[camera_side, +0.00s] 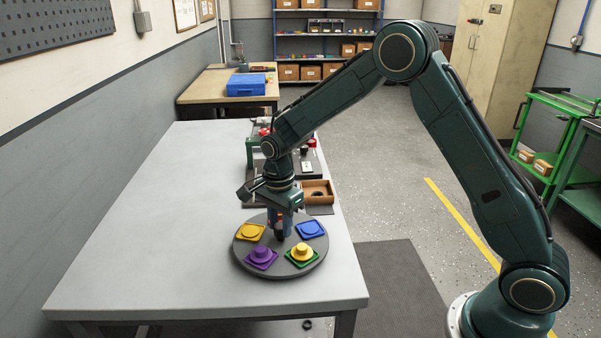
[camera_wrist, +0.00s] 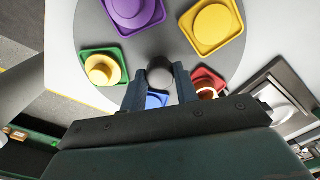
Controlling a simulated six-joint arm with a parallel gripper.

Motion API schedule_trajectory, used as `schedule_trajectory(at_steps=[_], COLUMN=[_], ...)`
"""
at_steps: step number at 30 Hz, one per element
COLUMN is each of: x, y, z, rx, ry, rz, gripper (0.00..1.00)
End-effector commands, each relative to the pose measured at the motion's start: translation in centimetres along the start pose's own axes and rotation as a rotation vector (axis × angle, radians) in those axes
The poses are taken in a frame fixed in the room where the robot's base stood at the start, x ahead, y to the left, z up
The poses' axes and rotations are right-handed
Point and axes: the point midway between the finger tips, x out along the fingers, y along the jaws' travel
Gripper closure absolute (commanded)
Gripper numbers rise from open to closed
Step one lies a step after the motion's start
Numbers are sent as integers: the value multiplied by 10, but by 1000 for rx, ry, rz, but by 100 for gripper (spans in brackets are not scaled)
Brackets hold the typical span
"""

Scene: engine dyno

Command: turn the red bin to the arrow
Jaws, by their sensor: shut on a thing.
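The round grey turntable (camera_side: 281,271) lies on the pale table. My gripper (camera_side: 279,232) points down at its middle and is shut on the dark centre knob, which shows between the fingers (camera_wrist: 160,78) in the wrist view (camera_wrist: 161,73). In the side view the red bin is hidden behind my gripper. I cannot make out the arrow in either view.
The turntable also bears a yellow bin (camera_side: 249,232), a purple bin (camera_side: 262,259), a green bin (camera_side: 302,263) holding a yellow piece, and a blue bin (camera_side: 311,230). An open brown box (camera_side: 318,190) and a green fixture (camera_side: 250,150) stand behind. The table's left side is clear.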

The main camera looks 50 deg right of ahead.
Motion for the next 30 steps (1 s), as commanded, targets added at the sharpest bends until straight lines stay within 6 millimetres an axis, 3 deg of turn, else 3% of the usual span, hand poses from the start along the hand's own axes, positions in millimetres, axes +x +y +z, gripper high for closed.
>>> schedule_trajectory(at_steps=[6,7,10,22,30], x=[-2,-2,-1,-3,-23], y=[-1,-1,-1,0,-1], z=[0,0,0,0,0], rx=[1,1,0,-1,-1], ry=[0,0,0,0,0], rz=[-4,-4,-3,-1,-4], gripper=[100,68,48,48,48])
